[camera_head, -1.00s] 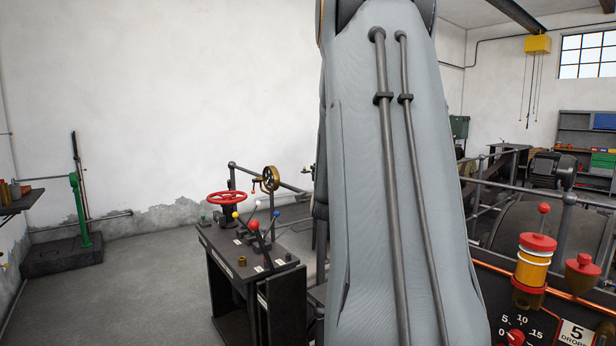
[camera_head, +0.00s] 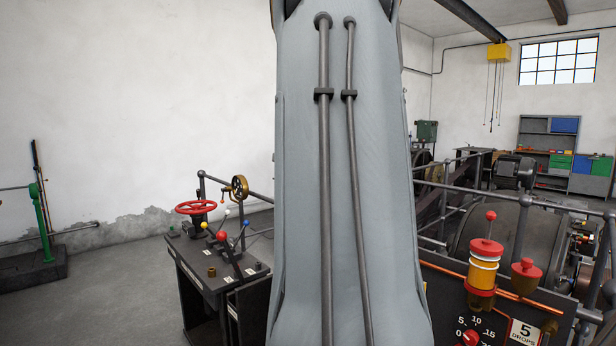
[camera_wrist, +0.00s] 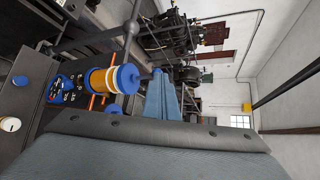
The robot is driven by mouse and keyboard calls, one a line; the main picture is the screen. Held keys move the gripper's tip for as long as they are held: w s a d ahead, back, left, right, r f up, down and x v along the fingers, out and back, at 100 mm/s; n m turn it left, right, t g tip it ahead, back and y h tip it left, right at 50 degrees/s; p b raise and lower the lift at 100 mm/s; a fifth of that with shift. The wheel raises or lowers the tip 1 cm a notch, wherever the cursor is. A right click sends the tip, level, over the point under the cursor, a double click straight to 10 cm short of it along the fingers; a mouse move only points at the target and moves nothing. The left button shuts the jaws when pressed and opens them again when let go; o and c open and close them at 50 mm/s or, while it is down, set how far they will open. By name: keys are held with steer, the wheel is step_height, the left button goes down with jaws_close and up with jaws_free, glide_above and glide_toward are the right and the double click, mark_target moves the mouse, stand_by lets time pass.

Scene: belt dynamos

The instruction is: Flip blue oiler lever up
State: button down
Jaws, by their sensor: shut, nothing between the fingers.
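In the wrist view, which is turned sideways, the blue oiler (camera_wrist: 104,80) has an orange glass body, a pale ring and a blue cap. A small blue ball (camera_wrist: 157,71) shows just beyond its cap; it may be the lever's knob, but the stem and its tilt are too small to tell. The blue oiler does not show in the head view. No gripper fingers can be made out in either view. A broad grey part of my own arm fills the bottom of the wrist view.
In the head view a red-capped oiler (camera_head: 483,268) stands on a dark panel at right, beside a red cup (camera_head: 527,277). Pipe railings run behind it. A lever desk with a red handwheel (camera_head: 196,207) stands left of my arm. Open floor lies at far left.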

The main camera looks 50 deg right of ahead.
steer(key=shift+r+p, duration=0.3)
steer(key=shift+r, duration=0.4)
steer(key=b+v, duration=0.1)
steer(key=v, duration=1.3)
steer(key=shift+a+f, duration=0.15)
steer(key=shift+f, duration=0.05)
